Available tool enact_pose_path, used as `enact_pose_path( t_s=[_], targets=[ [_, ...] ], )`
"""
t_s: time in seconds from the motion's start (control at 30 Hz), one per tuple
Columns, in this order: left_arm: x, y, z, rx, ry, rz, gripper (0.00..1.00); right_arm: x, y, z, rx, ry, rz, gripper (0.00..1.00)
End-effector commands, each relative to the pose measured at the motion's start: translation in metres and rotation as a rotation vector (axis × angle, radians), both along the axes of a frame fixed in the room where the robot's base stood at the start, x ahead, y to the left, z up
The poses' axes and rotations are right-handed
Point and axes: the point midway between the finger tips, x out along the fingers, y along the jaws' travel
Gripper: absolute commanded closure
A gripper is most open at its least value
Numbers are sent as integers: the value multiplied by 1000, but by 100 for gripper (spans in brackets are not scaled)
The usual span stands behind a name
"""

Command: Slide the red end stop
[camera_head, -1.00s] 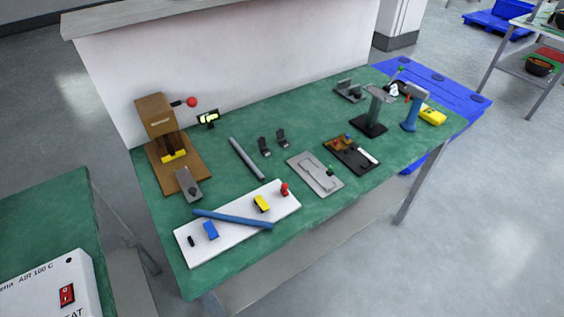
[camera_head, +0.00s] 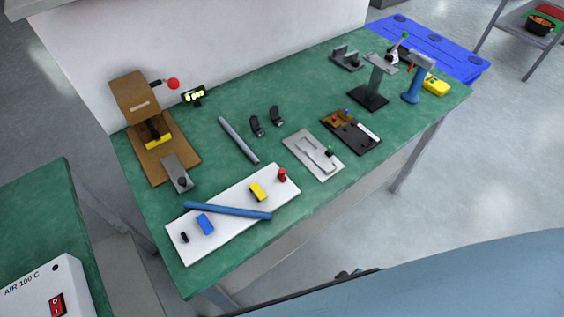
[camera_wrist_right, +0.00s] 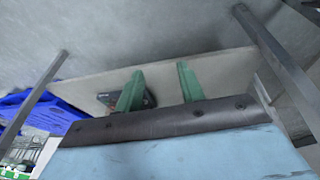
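The red end stop (camera_head: 282,175) is a small upright piece near the right end of a white board (camera_head: 262,212) on the green table. A yellow block (camera_head: 257,191) stands left of it on the board. A blue block (camera_head: 204,224) and a small black piece (camera_head: 184,237) are at the board's left end. A blue bar (camera_head: 228,211) lies across the board. My right gripper (camera_wrist_right: 160,85) shows two green fingers apart, with nothing between them; the end stop is not visible in that view. My left gripper is not in view.
A brown lever press (camera_head: 150,130) stands at the table's left, with a grey rod (camera_head: 239,140), a grey plate (camera_head: 314,155) and a dark tray (camera_head: 351,132) farther along. A white box (camera_head: 45,295) sits on another table at lower left. Floor is open in front.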

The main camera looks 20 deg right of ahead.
Motion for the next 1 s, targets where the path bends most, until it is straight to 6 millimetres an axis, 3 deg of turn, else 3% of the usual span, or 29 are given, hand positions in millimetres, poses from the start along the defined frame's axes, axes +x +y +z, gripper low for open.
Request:
enact_pose_path(
  t_s=[0.03,0.2,0.33,0.63,0.73,1.0],
  targets=[
    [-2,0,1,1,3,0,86,25,2,24,-8,-43,15,61],
    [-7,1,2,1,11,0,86,84,7,104,-43,-160,48,61],
    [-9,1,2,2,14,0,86,110,8,161,-66,-231,59,61],
    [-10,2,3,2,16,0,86,142,8,268,-117,-387,79,61],
    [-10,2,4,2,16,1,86,178,8,321,-205,-572,162,61],
    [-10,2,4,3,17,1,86,256,35,417,-478,-1040,472,61]
  ],
)
